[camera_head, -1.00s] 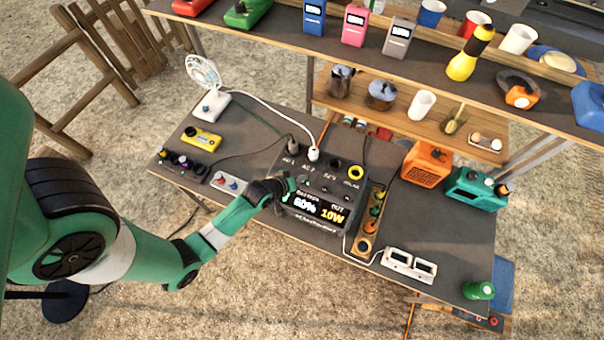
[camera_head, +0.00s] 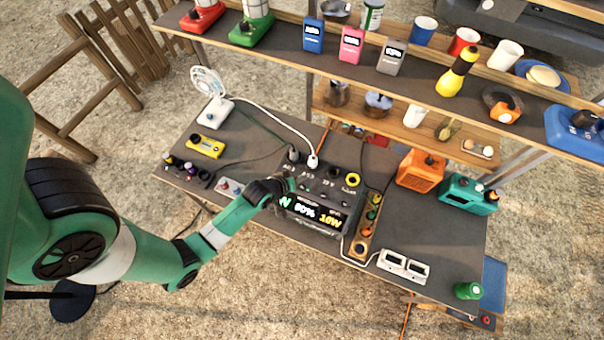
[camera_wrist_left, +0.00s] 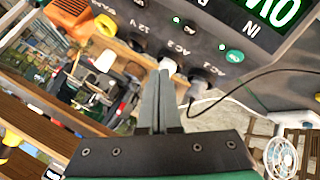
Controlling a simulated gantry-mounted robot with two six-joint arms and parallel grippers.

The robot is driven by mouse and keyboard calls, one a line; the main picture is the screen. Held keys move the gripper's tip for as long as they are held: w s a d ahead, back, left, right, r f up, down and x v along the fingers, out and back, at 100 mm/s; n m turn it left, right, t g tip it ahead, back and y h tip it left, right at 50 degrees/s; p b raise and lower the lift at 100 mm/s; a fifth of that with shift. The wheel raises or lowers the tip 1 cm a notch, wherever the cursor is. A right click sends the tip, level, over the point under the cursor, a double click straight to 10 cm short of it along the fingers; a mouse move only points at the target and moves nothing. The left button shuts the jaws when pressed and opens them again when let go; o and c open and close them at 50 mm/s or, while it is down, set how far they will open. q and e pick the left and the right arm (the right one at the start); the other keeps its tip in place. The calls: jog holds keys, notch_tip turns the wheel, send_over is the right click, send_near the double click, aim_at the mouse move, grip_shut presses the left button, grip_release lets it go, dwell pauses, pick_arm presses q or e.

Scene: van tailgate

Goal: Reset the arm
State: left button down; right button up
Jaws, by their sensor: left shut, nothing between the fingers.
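My left arm (camera_head: 215,237) reaches in from the left to the black power station (camera_head: 335,185) on the table. My left gripper (camera_head: 288,186) is at the power station's near-left side, and its tips are hard to make out there. In the left wrist view, the gripper (camera_wrist_left: 160,88) has its two fingers together with nothing between them. They point toward the socket row, close to a white plug (camera_wrist_left: 168,66); whether they touch it I cannot tell. The lit screen (camera_head: 317,212) reads 80% and 10W. My right arm is not in view.
A white fan (camera_head: 210,95) stands at the table's back left, with its cable running to the power station. A power strip (camera_head: 368,222), an orange box (camera_head: 420,170) and a teal box (camera_head: 467,193) are to the right. A loaded shelf (camera_head: 280,57) spans the back.

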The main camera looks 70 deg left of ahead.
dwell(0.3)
pick_arm(q)
jog(key=w+d+r+m+t+p, duration=0.1)
jog(key=w+d+r+t, duration=0.15)
jog(key=w+r, duration=0.75)
jog(key=w+d+r+m+t+p, duration=0.1)
jog(key=w+r+m+t+p, duration=0.15)
jog(key=w+r, duration=0.7)
jog(key=w+d+r+m+t+h, duration=0.1)
jog(key=w+d+r+t, duration=0.15)
jog(key=r, duration=0.95)
jog(key=w+d+r+m+t+h, duration=0.1)
jog(key=d+r+t, duration=0.25)
jog(key=r, duration=0.75)
jog(key=s+d+r+m+t+h+p, duration=0.15)
jog(key=d+r, duration=0.25)
jog(key=r, duration=0.7)
jog(key=s+d+r+m+t+h, duration=0.1)
jog(key=s+d+r+t, duration=0.15)
jog(key=r, duration=0.75)
jog(key=s+d+r+m+t+h, duration=0.1)
jog(key=s+d+r+m+t, duration=0.1)
jog(key=s+r, duration=0.4)
jog(key=s+d+r+m+t+h, duration=0.1)
jog(key=s+d+r+m+t, duration=0.1)
jog(key=s+r+m, duration=0.3)
notch_tip(320, 180, up, 5)
jog(key=shift+s+f+p, duration=0.1)
jog(key=shift+s+p, duration=0.3)
jog(key=shift+s, duration=0.15)
